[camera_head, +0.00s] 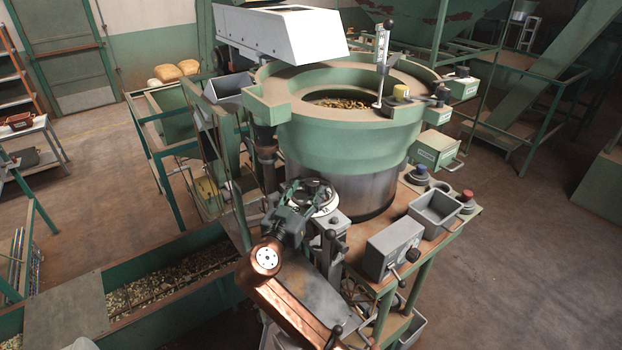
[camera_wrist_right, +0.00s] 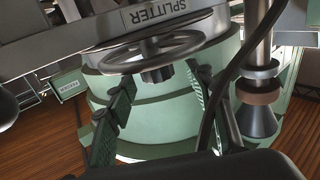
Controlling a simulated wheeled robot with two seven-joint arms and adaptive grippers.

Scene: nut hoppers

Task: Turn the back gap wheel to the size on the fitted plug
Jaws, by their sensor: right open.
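My right gripper (camera_head: 292,207) is at the front of the green hopper bowl (camera_head: 350,135), beside a round pale-rimmed part (camera_head: 315,193). In the right wrist view its two green fingers (camera_wrist_right: 160,86) stand apart, with nothing between them. A grey spoked handwheel (camera_wrist_right: 150,50) with a dark hub lies just beyond the fingertips, under a plate marked SPLITTER (camera_wrist_right: 166,10). I cannot tell whether this is the back gap wheel. No size is readable. My left gripper is not in view.
A white chute (camera_head: 285,32) overhangs the bowl. Floor at right is clear.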

